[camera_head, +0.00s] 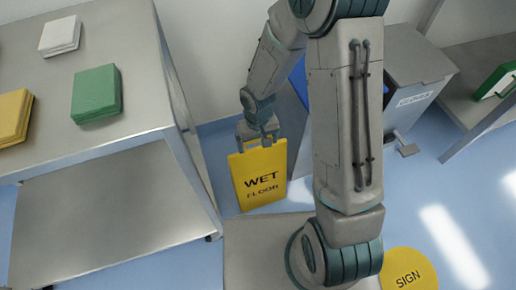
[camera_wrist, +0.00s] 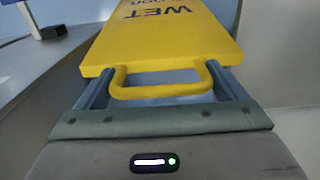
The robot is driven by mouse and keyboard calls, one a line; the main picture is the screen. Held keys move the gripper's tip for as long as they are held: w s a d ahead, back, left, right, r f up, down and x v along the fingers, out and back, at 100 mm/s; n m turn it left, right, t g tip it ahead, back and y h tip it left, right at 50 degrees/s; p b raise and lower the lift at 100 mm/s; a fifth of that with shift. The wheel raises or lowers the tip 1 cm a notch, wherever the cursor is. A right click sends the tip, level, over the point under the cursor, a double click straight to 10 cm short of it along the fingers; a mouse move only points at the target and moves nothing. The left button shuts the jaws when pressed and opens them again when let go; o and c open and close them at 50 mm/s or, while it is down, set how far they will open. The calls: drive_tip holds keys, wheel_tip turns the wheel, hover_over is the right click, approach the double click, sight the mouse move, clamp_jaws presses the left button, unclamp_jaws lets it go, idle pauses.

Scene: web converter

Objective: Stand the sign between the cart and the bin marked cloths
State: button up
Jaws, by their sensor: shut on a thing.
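The yellow sign (camera_head: 262,178), marked WET FLOOR, hangs upright below my gripper (camera_head: 258,143) in the head view. My gripper is shut on the sign's top handle (camera_wrist: 160,92), which shows between the fingers in the wrist view. The steel cart (camera_head: 95,150) is to the left of the sign. A blue bin (camera_head: 300,80) is mostly hidden behind my arm. I cannot tell whether the sign's bottom edge touches the floor.
Yellow, green (camera_head: 96,93) and white folded cloths lie on the cart top. A yellow floor disc (camera_head: 408,270) reads SIGN at the lower right. A steel bench (camera_head: 485,75) with a green-and-white item stands at the far right. Blue floor is clear below the bins.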

drive_tip(key=shift+f+b, duration=0.35)
drive_tip(key=shift+f, duration=0.85)
drive_tip(key=shift+f, duration=0.2)
drive_tip(key=o, duration=1.6)
drive_tip(key=shift+c, duration=0.2)
drive_tip(key=shift+r, duration=0.1)
drive_tip(key=shift+r, duration=0.1)
